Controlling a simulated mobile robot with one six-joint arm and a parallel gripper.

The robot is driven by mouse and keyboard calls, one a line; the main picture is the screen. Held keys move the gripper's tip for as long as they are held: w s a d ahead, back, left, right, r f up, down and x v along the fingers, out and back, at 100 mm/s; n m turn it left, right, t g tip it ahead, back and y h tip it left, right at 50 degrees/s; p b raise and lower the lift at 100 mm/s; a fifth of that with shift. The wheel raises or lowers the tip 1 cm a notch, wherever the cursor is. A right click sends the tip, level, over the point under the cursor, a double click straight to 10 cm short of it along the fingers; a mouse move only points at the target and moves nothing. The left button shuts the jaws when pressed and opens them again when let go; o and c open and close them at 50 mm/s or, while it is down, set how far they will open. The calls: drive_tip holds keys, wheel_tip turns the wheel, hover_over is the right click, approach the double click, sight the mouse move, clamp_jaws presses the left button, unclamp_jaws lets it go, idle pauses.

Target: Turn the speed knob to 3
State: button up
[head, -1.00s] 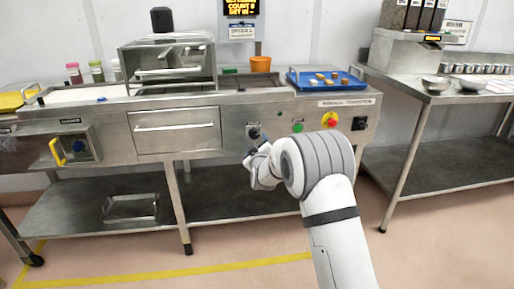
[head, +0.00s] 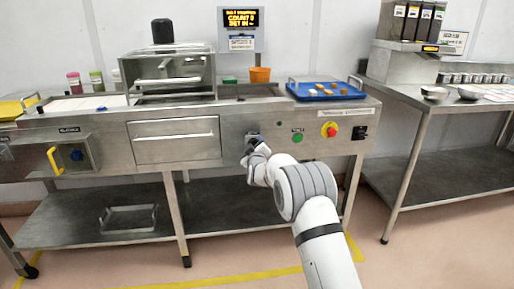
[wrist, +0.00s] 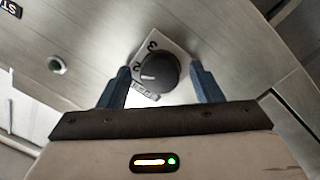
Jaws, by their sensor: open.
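The speed knob (wrist: 158,72) is a round black knob on a pale dial plate with the numbers 2 and 3, seen in the wrist view. Its white pointer line is on the left of its face, near the 2. My gripper (wrist: 160,76) is open, with one blue finger on each side of the knob. Gaps show between the fingers and the knob; I cannot tell the depth. In the head view my gripper (head: 256,150) is at the front panel and mostly hides the knob; part of the dial plate (head: 252,137) shows above it.
A green button (head: 298,138) and a red emergency stop on yellow (head: 330,130) sit right of the knob. A blue tray (head: 325,92) with small pieces is on top. A display (head: 241,18) reads COUNT 0. A drawer (head: 177,140) is to the left.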

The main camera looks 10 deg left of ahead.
drive_tip(key=shift+c, duration=0.5)
drive_tip(key=c, duration=0.9)
drive_tip(key=shift+r, duration=0.25)
drive_tip(key=shift+a+r, duration=0.15)
drive_tip(key=shift+a, duration=0.05)
drive_tip(key=o, duration=0.8)
drive_tip(key=shift+c, duration=0.2)
drive_tip(key=shift+o, duration=1.2)
drive_tip(key=shift+d+f, duration=0.1)
drive_tip(key=shift+f, duration=0.15)
drive_tip(key=shift+s, duration=0.1)
